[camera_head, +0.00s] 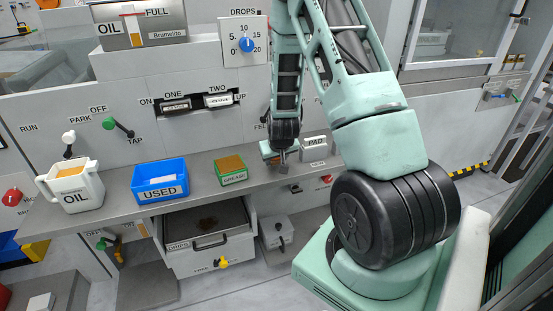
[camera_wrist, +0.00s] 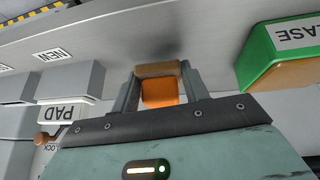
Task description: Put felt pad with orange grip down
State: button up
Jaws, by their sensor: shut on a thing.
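My gripper (camera_wrist: 161,88) is shut on the orange grip (camera_wrist: 160,93) of the felt pad, between its two grey fingers in the wrist view. The tan felt (camera_wrist: 157,69) shows at the far end of the grip, facing the grey shelf (camera_wrist: 190,35). A dark shadow lies on the shelf close by the felt; I cannot tell whether they touch. In the head view my gripper (camera_head: 283,157) is low at the shelf, between the green GREASE box (camera_head: 231,178) and the grey PAD block (camera_head: 314,150). The pad is mostly hidden there.
The GREASE box also shows at the right of the wrist view (camera_wrist: 271,52), and the PAD block at its left (camera_wrist: 70,78). A blue USED bin (camera_head: 159,181) and a white OIL jug (camera_head: 75,187) stand further left. An open drawer (camera_head: 208,240) is below the shelf.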

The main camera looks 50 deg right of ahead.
jog(key=shift+f+b, duration=0.45)
jog(key=shift+f, duration=0.1)
jog(key=o, duration=1.3)
jog(key=shift+r, duration=0.15)
